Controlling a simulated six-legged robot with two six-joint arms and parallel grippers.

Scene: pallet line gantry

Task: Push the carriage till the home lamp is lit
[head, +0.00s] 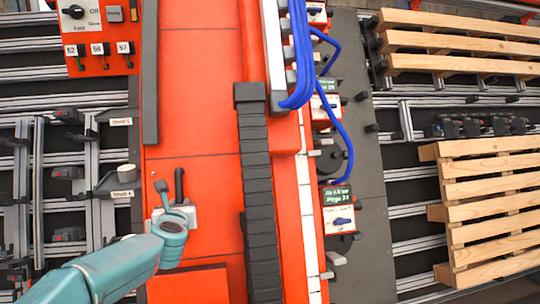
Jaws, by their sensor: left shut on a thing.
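My left arm comes in from the lower left, and its teal gripper (174,212) is at a pale bracket (191,216) on the orange gantry surface. The gripper is shut on a part there, which its own body mostly hides. A black upright handle (179,184) stands just beyond the fingers, and a small grey knob shows beside it. I cannot tell which part of the orange structure (200,100) is the carriage. I cannot pick out the home lamp or tell whether it is lit. My right gripper is out of view.
A black cable chain (257,190) runs down the middle, with blue hoses (300,60) beside it. An orange switch panel (98,35) is at the upper left. Wooden pallets (490,205) lie at the right, and grey rails and shelf stops line the left.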

